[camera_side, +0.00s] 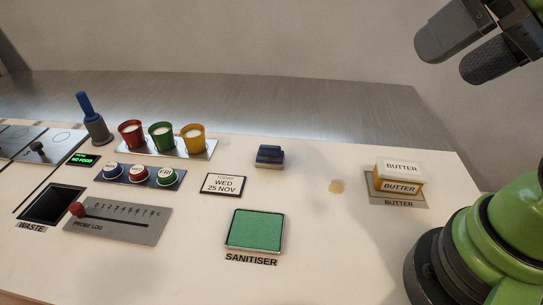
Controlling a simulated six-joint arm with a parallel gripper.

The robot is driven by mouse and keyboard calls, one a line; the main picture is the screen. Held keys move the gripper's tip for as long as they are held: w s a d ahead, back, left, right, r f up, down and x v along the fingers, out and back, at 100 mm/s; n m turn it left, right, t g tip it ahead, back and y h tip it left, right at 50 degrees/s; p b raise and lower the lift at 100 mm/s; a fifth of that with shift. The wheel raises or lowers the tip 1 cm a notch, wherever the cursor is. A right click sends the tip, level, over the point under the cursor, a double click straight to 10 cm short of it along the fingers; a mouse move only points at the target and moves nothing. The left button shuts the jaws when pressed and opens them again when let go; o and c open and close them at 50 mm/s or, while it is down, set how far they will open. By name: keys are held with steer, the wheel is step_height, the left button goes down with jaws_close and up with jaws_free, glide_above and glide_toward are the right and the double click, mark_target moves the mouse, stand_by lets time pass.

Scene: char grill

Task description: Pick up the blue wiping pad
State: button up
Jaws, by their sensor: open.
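The blue wiping pad (270,152) lies on the white counter, right of the date card and above the sanitiser pad in the picture. It is a small dark blue block with a grey lower part, and nothing grips it. My gripper (465,52) is at the top right, high above the counter. Its two dark fingers are apart and empty, well to the right of the wiping pad. The upper part of the gripper is cut off by the frame edge.
A green sanitiser pad (255,231) lies in front. Butter (400,177) stands at the right, near a yellowish stain (337,186). Red, green and yellow cups (162,137), a date card (223,185), a probe log (118,221) and a waste opening (51,204) are left.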

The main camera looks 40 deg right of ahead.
steer(key=shift+o, duration=0.7)
steer(key=shift+w, duration=0.1)
